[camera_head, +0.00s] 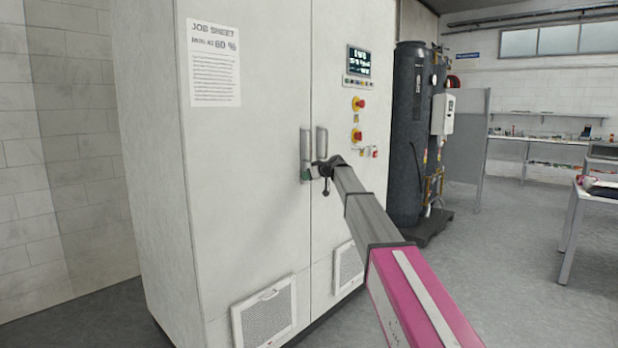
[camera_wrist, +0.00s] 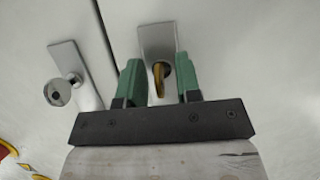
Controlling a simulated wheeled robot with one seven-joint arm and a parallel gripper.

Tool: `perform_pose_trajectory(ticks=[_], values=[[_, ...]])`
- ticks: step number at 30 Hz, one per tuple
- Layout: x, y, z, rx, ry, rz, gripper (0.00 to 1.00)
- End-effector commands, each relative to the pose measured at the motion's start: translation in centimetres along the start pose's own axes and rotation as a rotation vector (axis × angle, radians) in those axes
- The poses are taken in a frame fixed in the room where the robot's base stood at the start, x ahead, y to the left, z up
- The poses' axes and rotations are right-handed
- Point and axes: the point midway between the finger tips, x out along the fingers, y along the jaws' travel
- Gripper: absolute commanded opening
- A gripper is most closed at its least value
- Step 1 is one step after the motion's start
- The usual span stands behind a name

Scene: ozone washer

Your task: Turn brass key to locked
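The brass key (camera_wrist: 159,78) shows as a gold piece in front of a metal lock plate (camera_wrist: 157,38) in the wrist view. My gripper (camera_wrist: 158,85) has two green fingers standing apart, one on each side of the key. In the head view my gripper (camera_head: 324,168) is at the door handles of the tall cabinet (camera_head: 255,180), and the key is hidden there.
A second metal handle plate with a round lock (camera_wrist: 70,82) is left of my gripper. Red emergency knobs (camera_head: 357,103) and a small display (camera_head: 359,61) are on the cabinet's right door. A dark tank (camera_head: 408,140) stands to the right.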

Motion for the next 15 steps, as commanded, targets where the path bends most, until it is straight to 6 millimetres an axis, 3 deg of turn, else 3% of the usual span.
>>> perform_pose_trajectory(ticks=[9, 15], values=[[-0.2, 0.0, 0.0, 0.002, 0.0, 0.0, 0.31], [-1.9, -0.1, 0.0, 0.002, 0.001, 0.001, 0.31]])
